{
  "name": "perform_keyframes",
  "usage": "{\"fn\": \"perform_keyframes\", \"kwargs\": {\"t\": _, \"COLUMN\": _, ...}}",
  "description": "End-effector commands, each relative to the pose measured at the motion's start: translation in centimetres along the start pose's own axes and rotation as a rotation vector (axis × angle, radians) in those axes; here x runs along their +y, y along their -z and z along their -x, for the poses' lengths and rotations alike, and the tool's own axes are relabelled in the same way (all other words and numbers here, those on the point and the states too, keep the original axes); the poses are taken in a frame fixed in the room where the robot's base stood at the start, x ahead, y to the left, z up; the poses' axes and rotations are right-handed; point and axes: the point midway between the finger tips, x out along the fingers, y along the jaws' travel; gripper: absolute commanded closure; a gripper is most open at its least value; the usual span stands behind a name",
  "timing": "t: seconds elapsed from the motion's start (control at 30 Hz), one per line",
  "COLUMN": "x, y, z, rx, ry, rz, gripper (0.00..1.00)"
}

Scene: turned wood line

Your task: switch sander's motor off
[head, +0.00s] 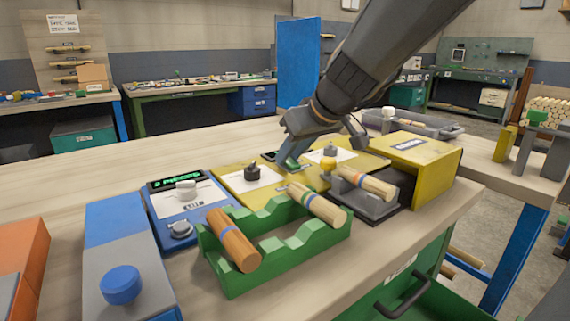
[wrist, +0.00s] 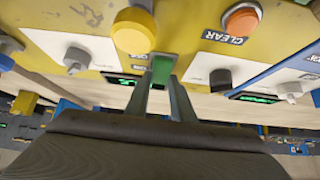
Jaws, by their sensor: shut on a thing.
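The yellow machine (head: 236,181), which I take to be the sander, carries a dark knob (head: 253,172) and a second knob (head: 330,150) on white plates. My gripper (head: 291,165) is low over its panel between these knobs. In the wrist view my gripper (wrist: 163,85) is shut on a small green piece (wrist: 164,65), likely a switch handle; the fingers partly hide it. Beside it are a round yellow button (wrist: 133,31) and an orange button (wrist: 242,20) by a CLEAR label (wrist: 223,38). The switch's on or off position cannot be told.
A green rack (head: 285,258) holding turned wood pieces stands in front. A blue machine (head: 178,212) with a lit display is to the left, with a blue knob (head: 121,284) further left. A yellow box (head: 415,158) stands right. Bare bench shows behind.

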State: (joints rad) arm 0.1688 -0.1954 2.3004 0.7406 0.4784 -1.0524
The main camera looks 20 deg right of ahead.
Motion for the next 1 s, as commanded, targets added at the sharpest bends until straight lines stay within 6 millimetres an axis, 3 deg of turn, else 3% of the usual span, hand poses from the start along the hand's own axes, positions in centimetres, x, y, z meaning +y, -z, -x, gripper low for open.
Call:
{"fn": "perform_keyframes", "kwargs": {"t": 0.53, "x": 0.14, "y": 0.26, "z": 0.25, "rx": 0.033, "ry": -0.006, "rz": 0.001, "gripper": 1.00}}
{"fn": "perform_keyframes", "kwargs": {"t": 0.57, "x": 0.14, "y": 0.26, "z": 0.25, "rx": 0.033, "ry": -0.006, "rz": 0.001, "gripper": 0.75}}
{"fn": "perform_keyframes", "kwargs": {"t": 0.67, "x": 0.09, "y": 0.19, "z": 0.22, "rx": 0.031, "ry": -0.005, "rz": 0.001, "gripper": 0.59}}
{"fn": "perform_keyframes", "kwargs": {"t": 1.0, "x": -0.02, "y": 0.01, "z": 0.23, "rx": 0.027, "ry": -0.002, "rz": 0.002, "gripper": 0.59}}
